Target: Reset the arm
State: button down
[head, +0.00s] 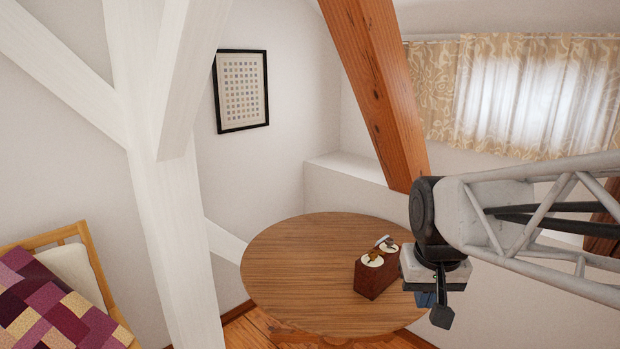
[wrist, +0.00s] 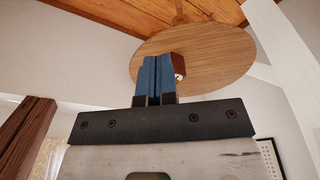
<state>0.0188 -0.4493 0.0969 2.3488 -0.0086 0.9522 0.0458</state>
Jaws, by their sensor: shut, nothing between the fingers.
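My gripper (wrist: 155,78) shows in the wrist view as two blue fingers held together, shut with nothing between them. In the head view my gripper (head: 426,299) hangs at the right, over the right edge of the round table. Its fingers are partly hidden there by a dark wrist part. My arm reaches in from the right edge of the head view.
A round wooden table (head: 300,260) bears a dark red-brown box (head: 376,278) with light round tops and a small object on it. A white post (head: 172,240) stands left, a brown beam (head: 378,80) slants behind. A bed (head: 60,310) is at lower left.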

jog(key=s+f, duration=0.3)
jog(key=s, duration=0.8)
jog(key=shift+a+f, duration=0.25)
jog(key=shift+f, duration=0.05)
dwell(0.6)
